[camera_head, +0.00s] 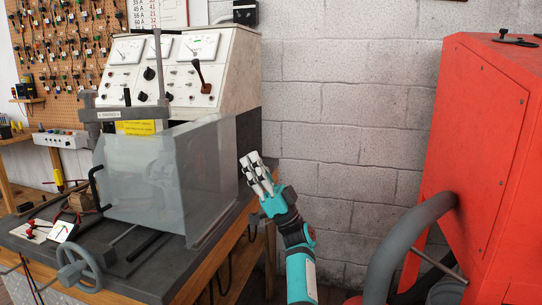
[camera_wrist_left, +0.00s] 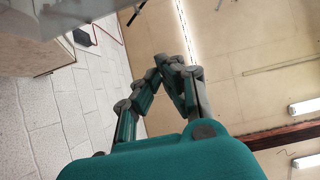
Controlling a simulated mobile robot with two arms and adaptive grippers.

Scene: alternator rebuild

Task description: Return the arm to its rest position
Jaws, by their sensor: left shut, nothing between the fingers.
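My left arm (camera_head: 301,273), teal and dark grey, rises from the bottom of the head view. Its left gripper (camera_head: 253,165) points up and is shut and empty, with its fingers close together. In the left wrist view the fingers (camera_wrist_left: 174,66) converge with nothing held, against the ceiling and wall. My right gripper is not in view.
The test bench (camera_head: 200,262) with a clear guard (camera_head: 150,184), handwheel (camera_head: 78,268) and gauge panel (camera_head: 178,75) stands at left. A red machine (camera_head: 475,120) with a thick grey hose (camera_head: 402,240) stands at right. Open space lies before the block wall (camera_head: 345,130) between them.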

